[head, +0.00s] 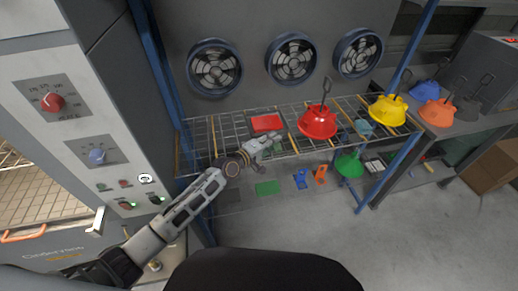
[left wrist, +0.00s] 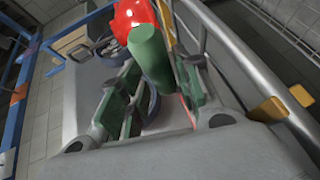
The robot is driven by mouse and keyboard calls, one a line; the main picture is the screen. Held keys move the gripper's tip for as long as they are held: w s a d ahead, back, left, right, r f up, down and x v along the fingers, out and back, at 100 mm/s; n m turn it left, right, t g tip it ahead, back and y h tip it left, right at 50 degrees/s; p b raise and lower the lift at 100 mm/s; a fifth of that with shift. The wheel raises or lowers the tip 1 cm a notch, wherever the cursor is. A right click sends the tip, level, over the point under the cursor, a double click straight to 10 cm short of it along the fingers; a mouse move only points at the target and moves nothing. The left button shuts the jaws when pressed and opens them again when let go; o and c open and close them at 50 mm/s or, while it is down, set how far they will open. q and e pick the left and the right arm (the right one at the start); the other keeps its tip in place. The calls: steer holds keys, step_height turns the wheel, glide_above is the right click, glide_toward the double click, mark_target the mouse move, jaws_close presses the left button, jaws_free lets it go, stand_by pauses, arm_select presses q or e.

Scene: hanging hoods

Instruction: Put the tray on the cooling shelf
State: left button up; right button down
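A flat red square tray (head: 267,123) lies on the wire cooling shelf (head: 210,158) below the fans. My left gripper (head: 273,138) reaches in from the lower left and is just in front of the tray, close to its near edge. I cannot tell whether they touch. In the left wrist view, the fingers (left wrist: 152,92) stand apart with a gap between them. A green cylinder (left wrist: 148,55) shows between or beyond the fingers; whether they touch it is unclear. My right gripper is not in view.
A red hood (head: 318,123) stands right of the tray, with a yellow hood (head: 388,110) further right. Three fans (head: 291,58) hang behind. A green hood (head: 349,165) is below the shelf. Blue posts (head: 403,150) bound it. A control cabinet (head: 60,110) stands left.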

arm_select(q)
steer(key=v, duration=1.2)
stand_by(0.3)
stand_by(0.4)
steer(key=shift+s, duration=0.15)
